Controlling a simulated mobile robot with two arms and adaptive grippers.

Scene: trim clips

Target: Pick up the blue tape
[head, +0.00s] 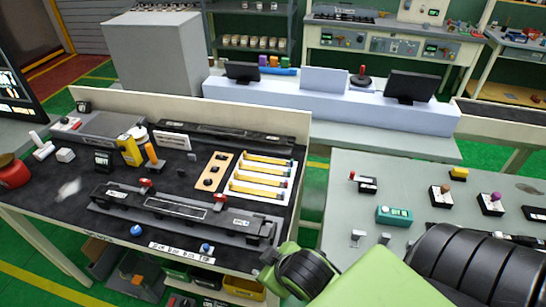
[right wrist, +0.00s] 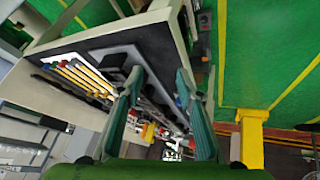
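I cannot make out a blue tape for certain in either view. Two small blue pieces, a left one (head: 137,230) and a right one (head: 206,248), sit along the front edge of the dark-topped workbench (head: 75,185) in the head view; they look like knobs. My right gripper (head: 283,262) is at that bench's front right corner in the head view. In the right wrist view its two teal fingers (right wrist: 158,78) are spread apart with nothing between them. My left gripper is not in view.
The bench carries a long black fixture (head: 180,208), a white tray with yellow strips (head: 262,178) and a yellow device (head: 130,150). A grey table (head: 345,185) at right holds a teal box (head: 393,215) and several button boxes. A gap separates bench and table.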

